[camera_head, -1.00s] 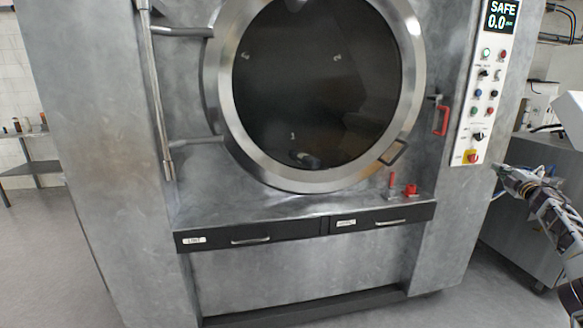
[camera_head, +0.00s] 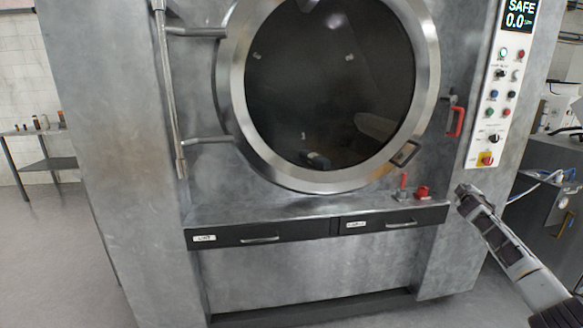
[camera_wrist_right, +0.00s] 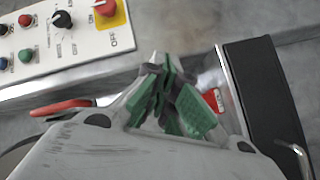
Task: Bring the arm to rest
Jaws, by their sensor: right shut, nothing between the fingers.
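My right arm comes in from the lower right in the head view. Its gripper (camera_head: 466,192) is in front of the washer's right side, below the control panel (camera_head: 501,95). In the right wrist view the green-padded fingers (camera_wrist_right: 170,95) are together and hold nothing. The washer (camera_head: 120,130) stands ahead with its round glass door (camera_head: 335,80) closed. My left gripper is not in view.
A red latch handle (camera_head: 455,121) and a red knob (camera_head: 422,193) are close to my right gripper. Drawers (camera_head: 262,232) run under the ledge. A shelf (camera_head: 48,163) stands at the far left. Open floor (camera_head: 60,260) lies at the lower left.

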